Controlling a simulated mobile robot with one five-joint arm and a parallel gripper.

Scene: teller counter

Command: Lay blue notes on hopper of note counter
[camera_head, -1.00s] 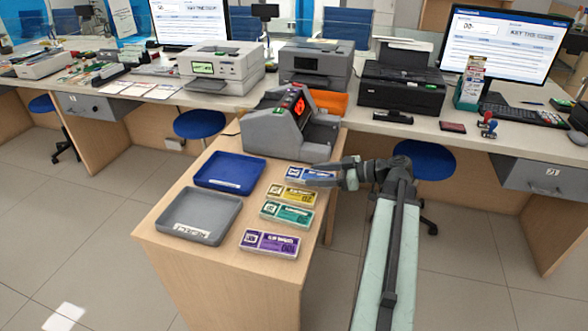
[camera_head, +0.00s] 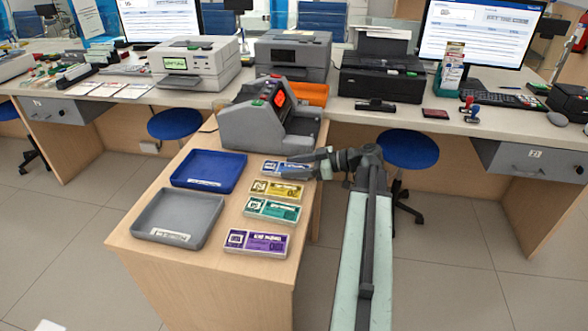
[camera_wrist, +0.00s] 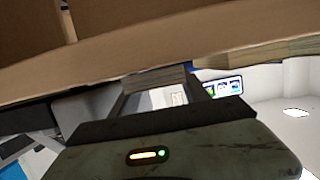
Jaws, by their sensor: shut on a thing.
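The blue notes (camera_head: 271,167) lie flat at the back of the row of note bundles on the wooden stand, just in front of the note counter. My gripper (camera_head: 289,166) reaches in from the right and is shut on the blue notes, hiding their right part. A banknote bundle edge (camera_wrist: 160,78) shows between the fingers in the wrist view. The grey note counter (camera_head: 245,127) stands at the stand's back edge with a red lit display. Its hopper cannot be made out clearly.
Yellow (camera_head: 276,190), green (camera_head: 272,210) and purple (camera_head: 256,242) bundles lie in front of the blue one. A blue tray (camera_head: 208,170) and grey tray (camera_head: 178,217) sit to the left. Printers (camera_head: 382,78) and an orange tray (camera_head: 312,93) stand behind.

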